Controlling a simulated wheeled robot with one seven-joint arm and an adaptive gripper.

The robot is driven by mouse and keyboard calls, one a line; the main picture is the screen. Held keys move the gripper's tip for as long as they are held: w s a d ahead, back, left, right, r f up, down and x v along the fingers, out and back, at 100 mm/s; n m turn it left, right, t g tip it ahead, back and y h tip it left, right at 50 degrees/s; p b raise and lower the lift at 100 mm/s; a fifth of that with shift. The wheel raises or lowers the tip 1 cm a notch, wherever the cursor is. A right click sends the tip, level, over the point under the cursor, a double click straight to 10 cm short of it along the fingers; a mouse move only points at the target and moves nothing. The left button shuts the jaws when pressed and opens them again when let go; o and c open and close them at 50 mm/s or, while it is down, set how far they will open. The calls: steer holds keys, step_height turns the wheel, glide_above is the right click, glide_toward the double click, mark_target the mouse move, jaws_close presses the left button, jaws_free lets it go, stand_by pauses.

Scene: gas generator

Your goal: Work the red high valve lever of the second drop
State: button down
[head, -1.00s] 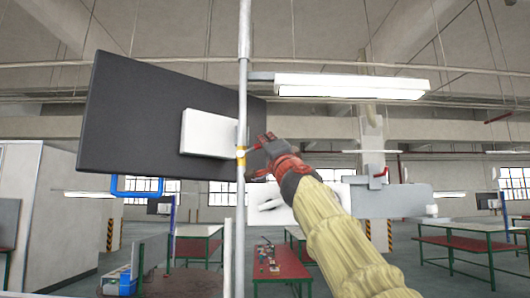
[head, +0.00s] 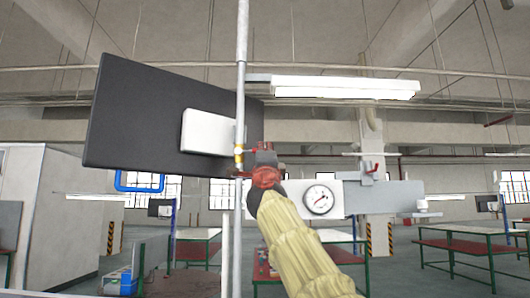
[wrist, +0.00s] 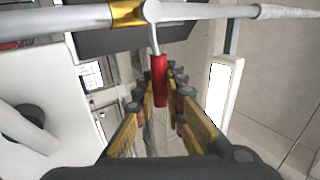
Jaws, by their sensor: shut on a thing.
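A vertical grey pipe (head: 241,75) carries a brass valve body (head: 239,158). Its red lever shows only as a small piece beside the valve in the head view, mostly behind my gripper (head: 264,152). In the wrist view the red lever (wrist: 159,82) sticks out from the brass valve body (wrist: 127,13), with its handle between the finger rows of my gripper (wrist: 163,90). My gripper is shut on the red lever. The far ends of the fingers are partly hidden behind the handle.
A black panel (head: 150,115) with a white box (head: 207,132) stands behind the pipe. A lamp (head: 345,88) hangs at the upper right. A round gauge (head: 319,199) and another red lever (head: 373,168) are right of my gripper. Tables (head: 470,243) stand farther back.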

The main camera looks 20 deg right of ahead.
steer(key=shift+w+f, duration=0.15)
steer(key=c, duration=2.3)
jaws_free()
steer(key=o, duration=0.5)
steer(key=shift+c, duration=0.2)
steer(key=shift+s, duration=0.2)
steer(key=v, duration=1.1)
steer(key=shift+s+f, duration=0.2)
steer(key=shift+s, duration=0.1)
steer(key=shift+a, duration=0.1)
